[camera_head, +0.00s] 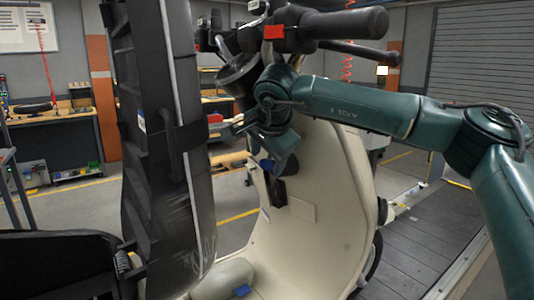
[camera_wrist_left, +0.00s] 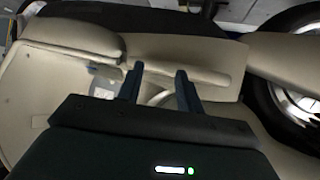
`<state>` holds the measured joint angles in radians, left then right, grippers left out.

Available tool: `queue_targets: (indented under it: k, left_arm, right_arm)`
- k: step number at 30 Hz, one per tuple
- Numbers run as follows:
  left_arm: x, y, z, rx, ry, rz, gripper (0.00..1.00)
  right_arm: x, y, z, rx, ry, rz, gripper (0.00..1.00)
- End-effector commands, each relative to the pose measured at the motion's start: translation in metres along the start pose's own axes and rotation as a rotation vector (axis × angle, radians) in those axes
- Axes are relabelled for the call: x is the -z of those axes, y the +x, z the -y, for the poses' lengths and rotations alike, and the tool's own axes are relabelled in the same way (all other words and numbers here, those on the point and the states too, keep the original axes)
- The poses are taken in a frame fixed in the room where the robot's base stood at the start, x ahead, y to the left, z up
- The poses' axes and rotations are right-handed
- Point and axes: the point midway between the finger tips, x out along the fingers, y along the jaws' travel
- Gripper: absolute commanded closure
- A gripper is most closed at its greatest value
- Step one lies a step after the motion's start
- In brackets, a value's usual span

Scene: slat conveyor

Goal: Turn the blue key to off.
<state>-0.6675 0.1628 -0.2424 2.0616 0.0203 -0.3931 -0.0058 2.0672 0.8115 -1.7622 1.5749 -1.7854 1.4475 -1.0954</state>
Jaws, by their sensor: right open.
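A cream scooter (camera_head: 317,225) stands on the slat conveyor, its inner front panel facing me. My right gripper (camera_head: 273,172) points down close to that panel, just above a black fitting (camera_head: 279,192). It is open. A small blue patch shows at its fingers; I cannot tell whether this is the blue key or a fingertip, and the key's position cannot be read. In the left wrist view my left gripper (camera_wrist_left: 159,82) is open with nothing between its fingers, close to cream bodywork (camera_wrist_left: 205,57). I cannot make it out clearly in the head view.
The black handlebar (camera_head: 340,27) with a red switch block (camera_head: 273,32) is above my right forearm. A tall black seat (camera_head: 165,150) fills the left foreground. A wheel (camera_wrist_left: 295,100) shows in the left wrist view. The conveyor slats (camera_head: 420,245) at right are bare.

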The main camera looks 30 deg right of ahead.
Motion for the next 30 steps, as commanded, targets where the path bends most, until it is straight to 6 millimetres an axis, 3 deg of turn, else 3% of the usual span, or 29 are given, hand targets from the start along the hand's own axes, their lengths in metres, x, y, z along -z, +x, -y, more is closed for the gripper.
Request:
queue_targets:
  k: [11,29,30]
  left_arm:
    - [-0.0042,0.0005,0.0023,0.006,0.0,0.015,0.64]
    - [-0.0003,-0.0002,0.0022,0.006,0.0,0.007,0.64]
    - [-0.0002,-0.0002,0.0022,0.006,0.0,0.006,0.64]
  right_arm:
    - [-0.0004,0.0069,-0.001,0.0,0.0,0.001,0.45]
    - [-0.0005,0.0064,-0.0009,0.0,0.001,0.001,0.93]
    - [-0.0005,0.0064,-0.001,0.0,0.001,0.001,0.74]
